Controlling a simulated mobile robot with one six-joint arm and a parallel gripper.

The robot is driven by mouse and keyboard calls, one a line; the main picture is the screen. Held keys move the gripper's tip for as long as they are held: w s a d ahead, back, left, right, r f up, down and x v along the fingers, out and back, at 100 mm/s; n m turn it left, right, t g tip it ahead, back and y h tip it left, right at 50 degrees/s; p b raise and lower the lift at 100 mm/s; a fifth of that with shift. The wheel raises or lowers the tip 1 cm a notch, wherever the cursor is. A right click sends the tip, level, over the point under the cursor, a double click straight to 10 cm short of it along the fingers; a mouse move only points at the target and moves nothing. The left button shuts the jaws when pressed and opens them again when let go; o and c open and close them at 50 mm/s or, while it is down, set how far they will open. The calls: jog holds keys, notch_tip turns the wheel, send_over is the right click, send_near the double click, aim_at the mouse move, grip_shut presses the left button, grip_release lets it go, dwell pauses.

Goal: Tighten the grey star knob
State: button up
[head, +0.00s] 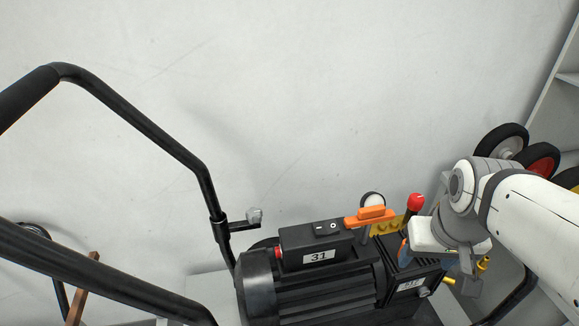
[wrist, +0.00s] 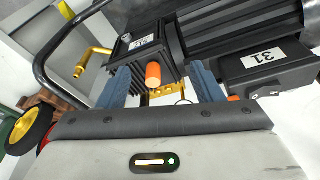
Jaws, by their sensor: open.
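A grey star-like knob (head: 254,215) sits on a short bracket off the black handle frame, left of the motor, in the head view. Another small grey knob (head: 424,291) shows on the black pump block beside its label; a grey knob (wrist: 127,38) is also by a label in the wrist view. I cannot tell for certain which is the task's knob. My gripper (wrist: 160,67) is open, its two blue-grey fingers apart over the pump end. An orange cylinder (wrist: 153,76) appears between the fingers; contact is not visible. My gripper is well right of the handle-frame knob.
The black motor with switch box (head: 313,247) labelled 31 stands in the middle. An orange lever (head: 371,215), a red-tipped lever (head: 415,203) and brass fittings (wrist: 95,54) crowd the pump. Wheels (head: 503,145) are at right. The wall area above is clear.

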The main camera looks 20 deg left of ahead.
jog(key=w+a+r+n, duration=0.2)
jog(key=w+a+n, duration=0.1)
jog(key=w+a, duration=0.35)
jog(key=n+g+p, duration=0.3)
jog(key=n, duration=0.9)
send_over(254, 212)
notch_tip(254, 212, down, 8)
jog(key=shift+w+d+f, duration=0.1)
jog(key=shift+f, duration=0.15)
jog(key=shift+a+f, duration=0.2)
jog(key=shift+f, duration=0.1)
notch_tip(254, 212, down, 7)
jog(key=shift+d+f+p, duration=0.1)
jog(key=shift+f+p, duration=0.05)
jog(key=shift+p, duration=0.4)
